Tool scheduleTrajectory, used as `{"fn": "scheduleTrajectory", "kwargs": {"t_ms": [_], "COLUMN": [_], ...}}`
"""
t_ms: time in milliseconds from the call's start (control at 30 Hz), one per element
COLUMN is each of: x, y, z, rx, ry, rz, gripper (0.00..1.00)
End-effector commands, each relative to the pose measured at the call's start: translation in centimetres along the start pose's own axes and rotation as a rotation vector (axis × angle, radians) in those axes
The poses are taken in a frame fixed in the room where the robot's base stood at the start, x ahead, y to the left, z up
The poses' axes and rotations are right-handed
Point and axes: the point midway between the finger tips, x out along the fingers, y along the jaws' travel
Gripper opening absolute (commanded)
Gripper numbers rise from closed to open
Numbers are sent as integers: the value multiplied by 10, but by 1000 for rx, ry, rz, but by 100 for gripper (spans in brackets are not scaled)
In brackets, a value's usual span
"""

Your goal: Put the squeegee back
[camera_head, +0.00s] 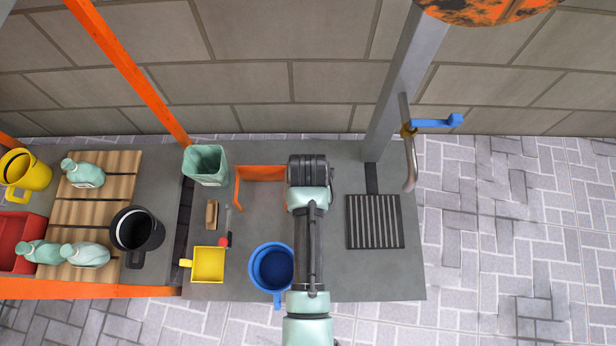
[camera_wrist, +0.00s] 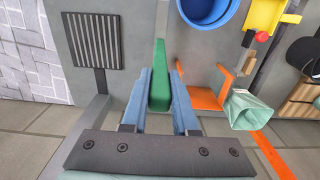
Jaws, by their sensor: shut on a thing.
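A green, narrow, wedge-shaped piece (camera_wrist: 160,85), which looks like part of the squeegee, stands between the blue fingers of my gripper (camera_wrist: 162,74) in the wrist view. My gripper is shut on it. The squeegee's other end is not clearly seen. In the head view my gripper (camera_head: 308,170) is over the back of the grey counter, and the squeegee is hidden beneath it. An orange bracket (camera_head: 260,173) on the counter is just left of my gripper; it also shows right of the fingers in the wrist view (camera_wrist: 207,98).
A green bin (camera_head: 206,165), blue bucket (camera_head: 271,268), yellow container (camera_head: 208,264) and small red-tipped tool (camera_head: 226,240) stand left of my arm. A drain grate (camera_head: 374,221), grey post (camera_head: 392,95) and tap (camera_head: 409,160) are right. Bottles and a dark jug (camera_head: 136,230) are far left.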

Motion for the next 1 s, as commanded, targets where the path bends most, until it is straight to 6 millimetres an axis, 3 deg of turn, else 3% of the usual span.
{"fn": "scheduleTrajectory", "kwargs": {"t_ms": [300,667,700,800,867,1000], "x": [44,45,46,46,46,46], "y": [0,0,0,0,0,0], "z": [-1,0,0,0,0,0], "rx": [0,0,0,0,0,0], "ry": [1,1,0,0,0,0], "rz": [0,0,0,0,0,0], "gripper": [0,0,29,47,57,57]}}
